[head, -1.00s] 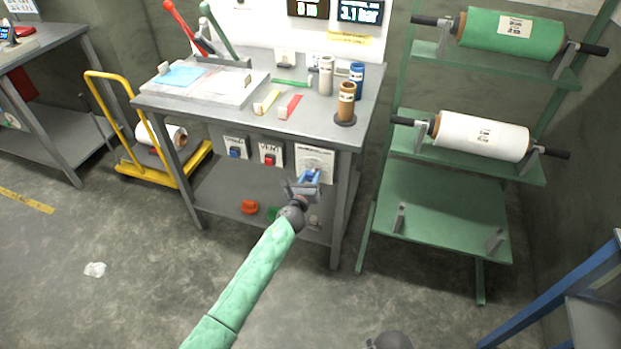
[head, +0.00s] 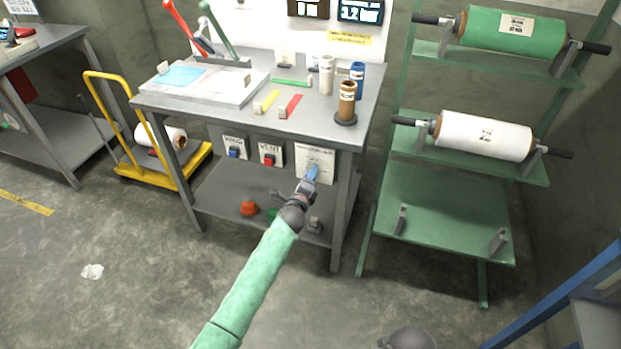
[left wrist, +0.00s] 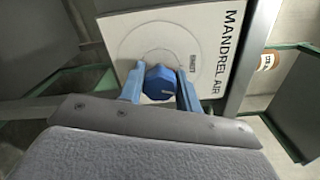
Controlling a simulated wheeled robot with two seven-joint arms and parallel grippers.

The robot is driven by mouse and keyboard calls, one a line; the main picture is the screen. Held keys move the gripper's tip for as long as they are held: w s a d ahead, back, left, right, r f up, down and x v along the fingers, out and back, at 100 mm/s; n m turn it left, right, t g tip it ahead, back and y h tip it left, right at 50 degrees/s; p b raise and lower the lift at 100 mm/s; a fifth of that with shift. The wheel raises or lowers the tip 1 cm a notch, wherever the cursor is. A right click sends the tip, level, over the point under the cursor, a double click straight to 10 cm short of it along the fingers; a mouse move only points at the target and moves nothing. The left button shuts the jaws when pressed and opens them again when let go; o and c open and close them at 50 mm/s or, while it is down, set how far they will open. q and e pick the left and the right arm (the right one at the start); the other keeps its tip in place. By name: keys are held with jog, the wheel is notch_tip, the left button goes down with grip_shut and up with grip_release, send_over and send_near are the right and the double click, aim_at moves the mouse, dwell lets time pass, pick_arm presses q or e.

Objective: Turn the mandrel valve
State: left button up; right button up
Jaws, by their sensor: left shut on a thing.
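The mandrel valve has a white plate labelled MANDREL AIR (left wrist: 205,25) and a blue knob (left wrist: 159,82), close up in the left wrist view. In the head view its plate (head: 318,158) is on the front of the grey workbench, at the right of the panel row. My left gripper (left wrist: 160,92) is shut on the blue knob, with one blue finger on each side of it. In the head view my left gripper (head: 309,178) reaches the plate and hides the knob. My right gripper does not show clearly.
Two other panels with a blue switch (head: 234,153) and a red switch (head: 269,159) are left of the valve. The bench's lower shelf (head: 215,190) holds an orange item (head: 248,208). A green roll rack (head: 440,200) stands at right, and a yellow cart (head: 160,172) at left.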

pick_arm(q)
jog(key=shift+n, duration=2)
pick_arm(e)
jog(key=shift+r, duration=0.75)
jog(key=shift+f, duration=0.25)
pick_arm(q)
jog(key=o, duration=1)
jog(key=shift+c, duration=0.2)
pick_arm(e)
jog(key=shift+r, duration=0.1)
pick_arm(q)
jog(key=shift+s, duration=0.1)
jog(key=b+v, duration=0.1)
jog(key=v, duration=0.6)
jog(key=shift+s+a+b, duration=0.15)
jog(key=shift+s+b, duration=0.15)
jog(key=shift+b, duration=0.05)
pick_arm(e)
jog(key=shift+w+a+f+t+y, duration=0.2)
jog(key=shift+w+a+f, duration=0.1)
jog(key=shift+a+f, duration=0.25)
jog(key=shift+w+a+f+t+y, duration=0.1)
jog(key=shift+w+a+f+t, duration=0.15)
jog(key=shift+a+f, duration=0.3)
